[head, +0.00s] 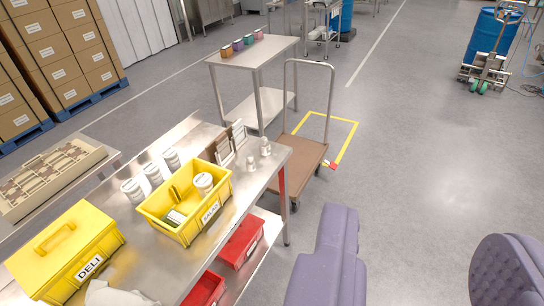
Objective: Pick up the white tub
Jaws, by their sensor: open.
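A white tub (204,184) stands inside an open yellow crate (210,222) on the steel table (214,262), at the left of the picture. Other white tubs (132,190) stand in a row behind that crate, so I cannot tell which one is meant. A yellow tool-like item (175,192) and a dark and pale item lie in the crate beside the tub. My gripper (412,235) is open and empty, its two purple fingers wide apart at the lower right. It is over the floor, to the right of the table and clear of the tubs.
A closed yellow box marked DELI (70,250) stands at the table's left. Small white bottles (265,147) stand near its right corner. Red bins (241,243) sit on the lower shelf. A brown platform cart (298,168) stands beyond the table.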

